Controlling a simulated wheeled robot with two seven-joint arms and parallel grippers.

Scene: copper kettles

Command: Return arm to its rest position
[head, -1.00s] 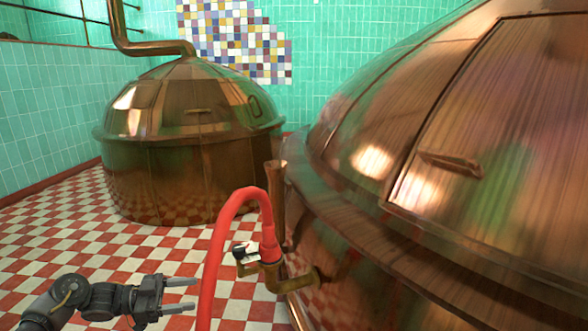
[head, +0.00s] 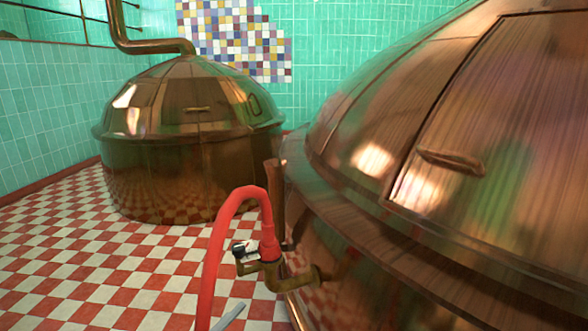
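My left gripper is almost out of the head view. A single thin grey finger (head: 230,316), seemingly its own, shows at the bottom edge, just right of the red hose (head: 211,270). The rest of that gripper and its arm are out of sight, so whether it is open or shut is hidden. Nothing is seen held at that fingertip. My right gripper does not show. The red hose arches up from the bottom edge and comes down onto a brass valve (head: 265,270) on the near copper kettle (head: 400,215).
The near kettle fills the right side, with a handled hatch (head: 450,162). A second copper kettle (head: 190,140) stands further back on the left. A vertical copper pipe (head: 275,200) stands by the near kettle. Red and white checked floor (head: 90,260) is clear at the left.

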